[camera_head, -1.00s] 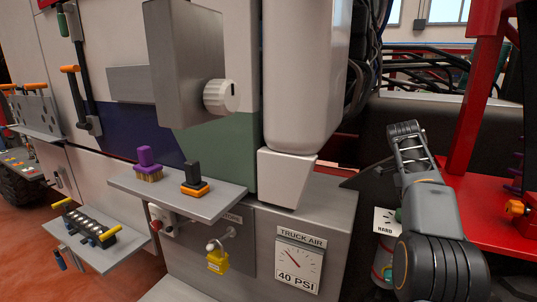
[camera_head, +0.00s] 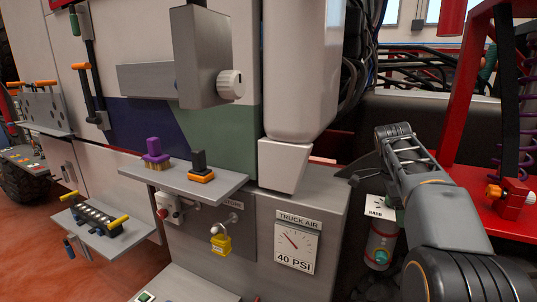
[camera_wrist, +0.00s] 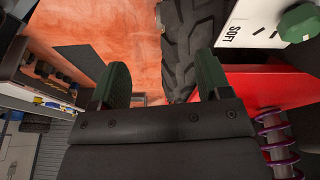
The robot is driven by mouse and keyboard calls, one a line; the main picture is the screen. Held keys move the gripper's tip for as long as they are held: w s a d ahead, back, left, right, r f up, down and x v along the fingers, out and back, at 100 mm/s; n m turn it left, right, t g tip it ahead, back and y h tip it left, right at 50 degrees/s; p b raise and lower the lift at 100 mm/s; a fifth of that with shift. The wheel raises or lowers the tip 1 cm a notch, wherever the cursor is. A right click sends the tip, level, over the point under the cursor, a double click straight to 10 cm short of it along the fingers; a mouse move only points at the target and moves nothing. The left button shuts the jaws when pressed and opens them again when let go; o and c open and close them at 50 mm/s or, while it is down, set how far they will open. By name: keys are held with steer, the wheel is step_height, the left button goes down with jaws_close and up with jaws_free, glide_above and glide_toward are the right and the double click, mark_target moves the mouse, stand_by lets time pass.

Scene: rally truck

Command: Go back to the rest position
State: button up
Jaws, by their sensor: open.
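My gripper shows in the wrist view (camera_wrist: 163,85) with its two dark green fingers spread wide apart. Nothing is between them; the orange floor (camera_wrist: 120,30) and a black tire (camera_wrist: 190,40) show beyond. In the head view my arm reaches up at the right, beside the grey cabinet, and its end (camera_head: 385,140) is near the dark ledge behind. The fingertips are hard to make out there.
A grey shelf (camera_head: 225,186) holds a purple brush (camera_head: 155,150) and a black-and-orange tool (camera_head: 200,168). A yellow padlock (camera_head: 220,244) hangs below, beside the TRUCK AIR gauge (camera_head: 296,243). A red frame (camera_head: 465,90) stands close right of my arm. Orange floor (camera_head: 40,235) lies open at left.

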steer(key=s+a+f+n+t+y+b, duration=0.2)
steer(key=s+a+f+n+t, duration=0.4)
steer(key=s+a+f+n, duration=0.9)
steer(key=s+f+n+b, duration=0.1)
steer(key=n, duration=0.5)
steer(key=shift+s+a+f+y, duration=0.25)
steer(key=shift+s+f+y, duration=0.1)
steer(key=shift+y, duration=0.05)
